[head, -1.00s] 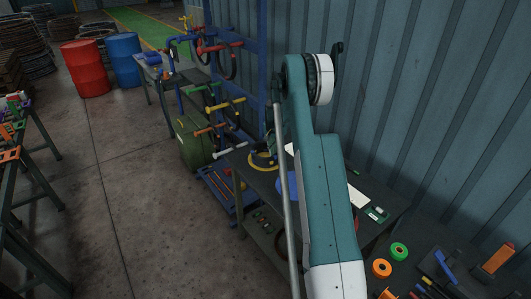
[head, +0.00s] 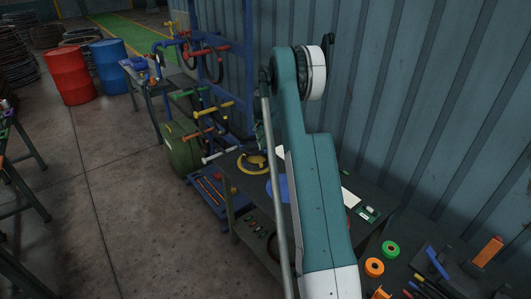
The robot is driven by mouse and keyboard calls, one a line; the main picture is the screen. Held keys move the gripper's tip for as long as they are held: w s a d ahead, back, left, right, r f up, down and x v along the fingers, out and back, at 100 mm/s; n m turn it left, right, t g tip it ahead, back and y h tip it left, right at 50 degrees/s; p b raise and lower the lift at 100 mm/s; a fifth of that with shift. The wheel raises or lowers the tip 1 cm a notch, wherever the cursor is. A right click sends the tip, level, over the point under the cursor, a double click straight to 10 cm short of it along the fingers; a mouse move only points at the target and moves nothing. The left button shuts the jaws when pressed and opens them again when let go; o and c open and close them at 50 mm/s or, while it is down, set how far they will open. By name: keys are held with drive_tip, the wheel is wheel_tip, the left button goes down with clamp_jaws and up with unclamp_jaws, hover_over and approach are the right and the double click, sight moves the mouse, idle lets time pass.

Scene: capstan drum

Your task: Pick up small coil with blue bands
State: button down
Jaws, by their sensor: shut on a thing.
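I cannot make out a small coil with blue bands. Dark coils (head: 217,62) hang on the blue rack (head: 250,60) by the wall, too small and partly covered to tell their bands. My arm stands large in the middle of the head view and covers part of the bench and rack. My gripper is hidden behind the arm, so neither its jaws nor anything in them shows.
A dark bench (head: 236,190) stands behind my arm, with a yellow ring (head: 253,164) on it. Orange (head: 374,267) and green (head: 390,248) rolls lie at the lower right. Red (head: 70,75) and blue (head: 109,65) drums stand far left. The floor at left centre is clear.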

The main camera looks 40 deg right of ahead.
drive_tip(key=shift+r, duration=1.85)
